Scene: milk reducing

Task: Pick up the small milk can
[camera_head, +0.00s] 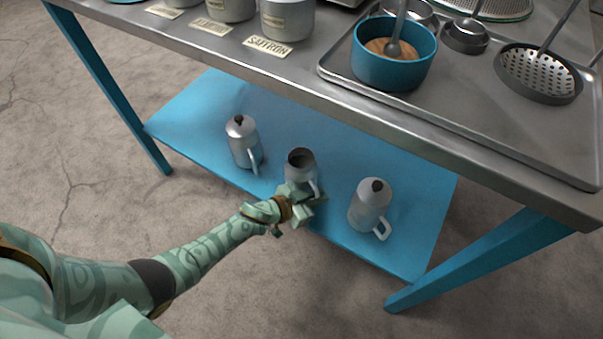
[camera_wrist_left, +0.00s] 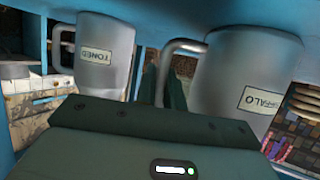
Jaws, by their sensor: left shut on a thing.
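Three grey metal milk cans stand in a row in the head view over the blue lower shelf (camera_head: 190,113). The middle can (camera_head: 299,172) is small and open-topped. The left can (camera_head: 243,146) and the right can (camera_head: 369,209) have lids with dark knobs. My left gripper (camera_head: 304,195) is at the near side of the middle can, shut on its handle, which it largely hides. In the left wrist view a can labelled BUFFALO (camera_wrist_left: 245,80) has its handle by my gripper fingers (camera_wrist_left: 163,85); a can labelled TONED (camera_wrist_left: 105,50) stands left. My right gripper is not in view.
The steel tabletop (camera_head: 225,45) overhangs the shelf's far side. On it are a tray with a blue pot (camera_head: 390,72) and a skimmer (camera_head: 538,75). Blue table legs (camera_head: 110,90) bound the shelf. Lidded cans stand close on both sides of my gripper.

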